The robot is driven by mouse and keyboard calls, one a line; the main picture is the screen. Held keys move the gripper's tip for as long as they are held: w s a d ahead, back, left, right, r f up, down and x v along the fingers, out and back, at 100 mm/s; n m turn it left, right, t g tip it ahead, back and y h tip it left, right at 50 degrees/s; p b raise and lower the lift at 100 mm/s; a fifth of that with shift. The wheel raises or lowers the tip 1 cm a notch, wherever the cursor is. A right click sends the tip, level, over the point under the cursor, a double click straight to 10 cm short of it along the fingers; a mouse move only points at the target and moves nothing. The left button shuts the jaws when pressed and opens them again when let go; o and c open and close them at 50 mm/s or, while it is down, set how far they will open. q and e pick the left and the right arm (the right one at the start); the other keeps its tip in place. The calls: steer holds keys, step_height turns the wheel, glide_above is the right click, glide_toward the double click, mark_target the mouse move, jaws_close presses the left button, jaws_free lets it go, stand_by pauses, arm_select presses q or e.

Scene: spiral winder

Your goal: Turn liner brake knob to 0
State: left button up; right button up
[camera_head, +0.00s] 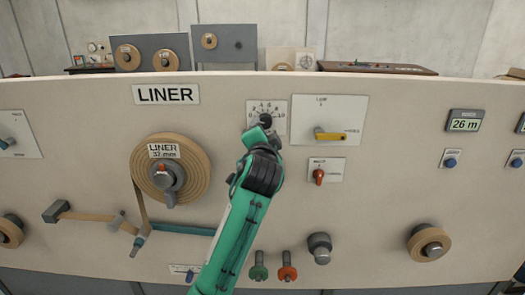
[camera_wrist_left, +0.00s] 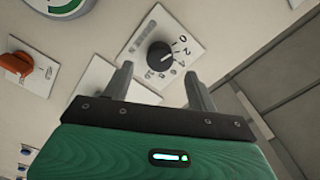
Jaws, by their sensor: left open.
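The liner brake knob is a round black knob (camera_wrist_left: 160,56) on a white dial plate (camera_wrist_left: 180,32) with printed numbers, seen in the left wrist view. The 0 and 2 are at the plate's right side; the knob's exact setting is too small to read. In the head view the dial plate (camera_head: 281,106) is right of the LINER sign, and my gripper largely covers the knob. My left gripper (camera_wrist_left: 160,80) is open and empty. Its two fingers stand apart, below the knob in the wrist view, in front of the panel. My right gripper is not in view.
A yellow handle (camera_head: 329,136) on a white plate and a red knob (camera_head: 318,176) are right of my gripper. The liner roll (camera_head: 190,187) is to the left. Green and red knobs (camera_head: 273,270) stick out low on the panel.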

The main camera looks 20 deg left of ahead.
arm_select(q)
steer(key=b+v, duration=0.1)
steer(key=v, duration=0.6)
steer(key=shift+s, duration=0.35)
steer(key=shift+d, duration=0.1)
